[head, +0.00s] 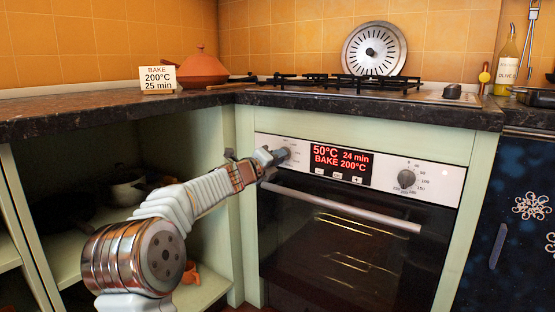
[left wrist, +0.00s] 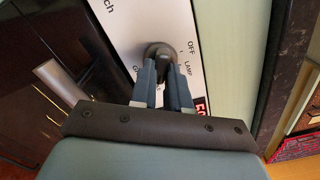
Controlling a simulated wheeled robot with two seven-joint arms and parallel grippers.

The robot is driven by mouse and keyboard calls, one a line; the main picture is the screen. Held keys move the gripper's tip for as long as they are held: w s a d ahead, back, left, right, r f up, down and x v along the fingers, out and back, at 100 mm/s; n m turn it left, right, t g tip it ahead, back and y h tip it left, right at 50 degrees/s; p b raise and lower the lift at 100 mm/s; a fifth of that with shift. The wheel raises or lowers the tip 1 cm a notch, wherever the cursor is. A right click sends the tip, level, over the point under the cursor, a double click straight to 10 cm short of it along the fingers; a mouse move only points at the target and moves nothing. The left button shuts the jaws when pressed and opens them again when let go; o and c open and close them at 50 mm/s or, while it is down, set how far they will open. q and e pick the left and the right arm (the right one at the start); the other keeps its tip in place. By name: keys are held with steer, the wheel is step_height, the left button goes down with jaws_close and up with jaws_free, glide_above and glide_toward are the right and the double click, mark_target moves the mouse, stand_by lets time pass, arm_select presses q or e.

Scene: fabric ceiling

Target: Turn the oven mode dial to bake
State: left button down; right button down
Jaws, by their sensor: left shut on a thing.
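The oven (head: 335,240) has a white control panel (head: 385,165) with a red-lit display (head: 342,160) reading "50°C 24 min BAKE 200°C". The mode dial (left wrist: 158,50) is at the panel's left end, mostly hidden by my gripper in the head view. My left gripper (head: 272,157) is at the dial; in the left wrist view its two fingers (left wrist: 162,75) are shut on the dial's dark grip. The labels OFF and LAMP show beside the dial, and another label is partly hidden by a finger. My right gripper is not in view.
A card (head: 158,78) reading "BAKE 200°C 25 min" stands on the counter beside a terracotta pot (head: 203,70). The temperature knob (head: 406,179) is on the panel's right. The oven handle (head: 340,206) runs below the panel. Open shelves (head: 205,290) lie to the left.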

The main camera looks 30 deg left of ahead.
arm_select(q)
steer(key=c, duration=1.1)
jaws_free()
steer(key=shift+s, duration=0.1)
steer(key=s+a, duration=0.1)
steer(key=s, duration=1.2)
steer(key=shift+s+b, duration=0.25)
steer(key=shift+b, duration=0.1)
steer(key=shift+f, duration=0.1)
